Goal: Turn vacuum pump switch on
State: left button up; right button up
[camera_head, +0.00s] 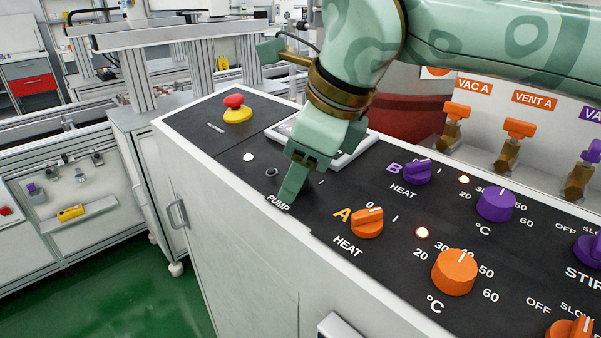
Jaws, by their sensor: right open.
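My right gripper (290,188) reaches down over the black control panel (222,148), its green fingertip at or just above the surface by the white PUMP label (278,203). The jaws are open and I see nothing held between them. The pump switch is not clearly visible; the finger may cover it. A small dark round part (271,172) and a white indicator (248,157) sit just left of the finger. Whether the finger touches the panel cannot be told. My left gripper is not in view.
A red-and-yellow emergency button (236,108) stands at the panel's far left. An orange HEAT knob (367,223) and purple HEAT knob (417,171) are right of the gripper, both beside lit lamps. Orange valves (453,123) stand behind. Green floor lies left.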

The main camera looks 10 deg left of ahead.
jog(key=shift+f, duration=0.1)
jog(key=c, duration=1)
